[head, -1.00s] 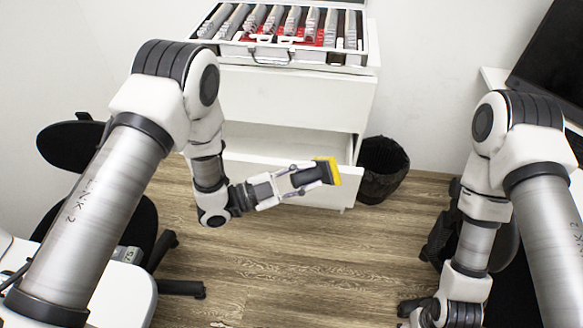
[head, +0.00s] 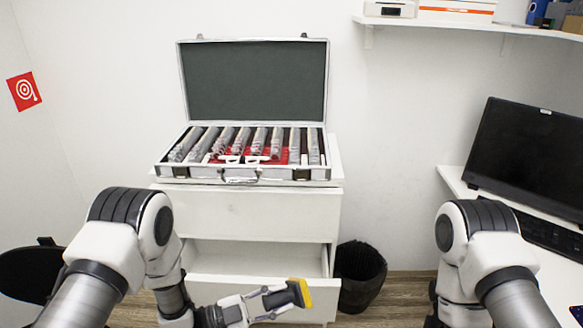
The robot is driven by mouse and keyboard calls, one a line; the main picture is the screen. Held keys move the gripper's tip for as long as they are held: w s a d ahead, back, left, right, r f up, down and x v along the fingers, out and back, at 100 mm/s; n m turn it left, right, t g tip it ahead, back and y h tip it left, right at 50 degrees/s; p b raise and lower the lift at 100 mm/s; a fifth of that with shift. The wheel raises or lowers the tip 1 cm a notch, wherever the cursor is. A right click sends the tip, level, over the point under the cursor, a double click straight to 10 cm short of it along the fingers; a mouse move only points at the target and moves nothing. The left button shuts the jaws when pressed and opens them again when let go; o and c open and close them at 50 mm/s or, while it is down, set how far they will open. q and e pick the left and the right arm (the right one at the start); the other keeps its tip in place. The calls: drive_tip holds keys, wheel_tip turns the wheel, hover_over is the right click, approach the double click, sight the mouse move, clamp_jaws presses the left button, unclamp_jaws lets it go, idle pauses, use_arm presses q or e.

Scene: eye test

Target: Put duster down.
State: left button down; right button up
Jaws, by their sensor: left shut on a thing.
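My left gripper (head: 272,299) is in the head view at the lower middle, in front of the white drawer cabinet (head: 250,212). It is shut on the duster (head: 300,293), which shows a yellow face and a dark body at the gripper's tip. The duster is held in the air before an open lower drawer (head: 262,290); how far it is from the drawer front I cannot tell. My right arm comes in at the lower right, and its gripper is out of the picture.
An open case (head: 250,172) with rows of lenses stands on the cabinet. A black waste bin (head: 360,272) stands right of the cabinet. A white desk with a monitor (head: 530,155) is at the right, under a wall shelf (head: 470,28). A dark chair (head: 28,270) is at the left.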

use_arm(q)
drive_tip(key=w+a+n+t+y, duration=0.3)
drive_tip(key=a+n+t+y, duration=0.3)
drive_tip(key=a+n+y, duration=0.1)
drive_tip(key=w+a+n+t+y, duration=0.4)
drive_tip(key=a+n+t+y, duration=0.3)
drive_tip(key=a+y, duration=0.3)
drive_tip(key=shift+w+f+y, duration=0.15)
drive_tip(key=shift+f+y, duration=0.1)
drive_tip(key=shift+y, duration=0.35)
drive_tip(key=shift+d, duration=0.15)
